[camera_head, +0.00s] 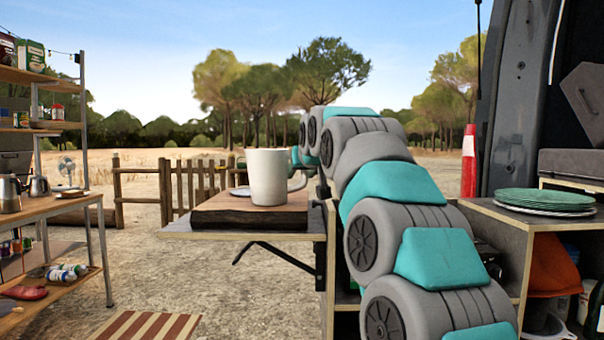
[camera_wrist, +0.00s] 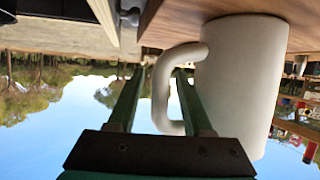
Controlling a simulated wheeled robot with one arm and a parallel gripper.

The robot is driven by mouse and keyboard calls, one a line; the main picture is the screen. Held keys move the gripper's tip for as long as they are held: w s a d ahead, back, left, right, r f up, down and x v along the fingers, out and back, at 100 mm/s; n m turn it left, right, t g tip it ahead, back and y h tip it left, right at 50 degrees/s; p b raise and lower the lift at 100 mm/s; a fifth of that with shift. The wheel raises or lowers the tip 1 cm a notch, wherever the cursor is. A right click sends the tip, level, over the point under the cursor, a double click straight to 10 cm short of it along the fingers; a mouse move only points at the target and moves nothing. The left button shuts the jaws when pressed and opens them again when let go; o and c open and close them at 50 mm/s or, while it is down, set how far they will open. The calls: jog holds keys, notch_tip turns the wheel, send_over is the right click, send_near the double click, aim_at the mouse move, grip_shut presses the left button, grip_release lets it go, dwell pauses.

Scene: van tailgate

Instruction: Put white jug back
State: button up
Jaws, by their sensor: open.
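The white jug (camera_head: 268,178) stands upright on a thick wooden board (camera_head: 250,217) on the fold-out side shelf (camera_head: 240,236), its handle to the right. The wrist view is upside down and shows the jug (camera_wrist: 245,85) close up with its handle. My gripper (camera_wrist: 159,72) is open there, its two green fingers on either side of the handle's outer bar. The right finger passes through the handle's loop, between bar and jug wall. A gap shows between the left finger and the bar. In the head view my gripper is mostly hidden behind the jug and my arm.
A stack of green and white plates (camera_head: 545,201) sits on the van's counter at right. A shelving unit (camera_head: 50,207) with kettles and cans stands at left. Open ground lies between.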

jog(key=shift+r, duration=0.1)
jog(key=b+v, duration=0.1)
jog(key=v, duration=1.1)
dwell(0.9)
